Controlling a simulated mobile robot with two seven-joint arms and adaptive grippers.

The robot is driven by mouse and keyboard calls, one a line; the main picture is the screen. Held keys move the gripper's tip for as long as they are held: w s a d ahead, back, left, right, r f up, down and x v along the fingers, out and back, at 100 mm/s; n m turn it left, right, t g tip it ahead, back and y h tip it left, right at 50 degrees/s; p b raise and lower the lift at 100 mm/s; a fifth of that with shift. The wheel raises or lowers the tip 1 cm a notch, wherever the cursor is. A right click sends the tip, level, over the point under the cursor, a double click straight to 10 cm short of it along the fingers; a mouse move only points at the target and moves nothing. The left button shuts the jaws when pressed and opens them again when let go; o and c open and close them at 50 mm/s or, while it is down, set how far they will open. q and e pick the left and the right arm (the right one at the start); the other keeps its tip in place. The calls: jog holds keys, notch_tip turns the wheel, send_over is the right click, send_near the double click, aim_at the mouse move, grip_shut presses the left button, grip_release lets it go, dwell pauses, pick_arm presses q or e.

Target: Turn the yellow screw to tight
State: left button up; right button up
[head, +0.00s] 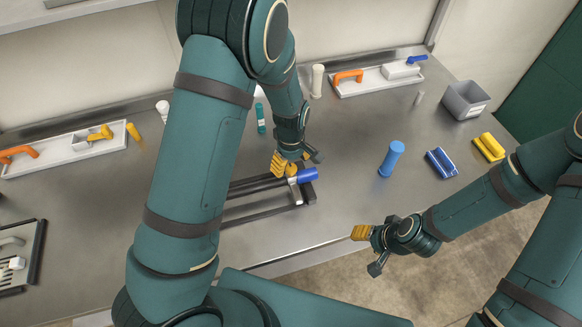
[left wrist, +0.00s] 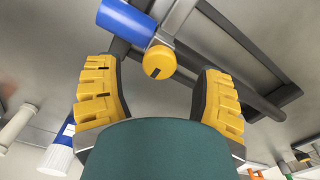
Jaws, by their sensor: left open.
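The yellow screw (left wrist: 160,61) is a round yellow knob with a short dark mark on its face. It sits on a clamp beside a blue cylinder (left wrist: 127,20), which is also in the head view (head: 308,174), on a dark rail frame (head: 262,213). My left gripper (head: 290,163) is over the clamp in the head view and hides the screw there. In the left wrist view, its open yellow fingers (left wrist: 160,88) stand on either side of the screw with gaps. My right gripper (head: 362,232) is empty past the table's front edge; its finger opening is unclear.
A teal-and-white bottle (head: 261,118) stands behind the frame.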

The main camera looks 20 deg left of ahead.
pick_arm(q)
jog(key=shift+f, duration=1.25)
grip_shut()
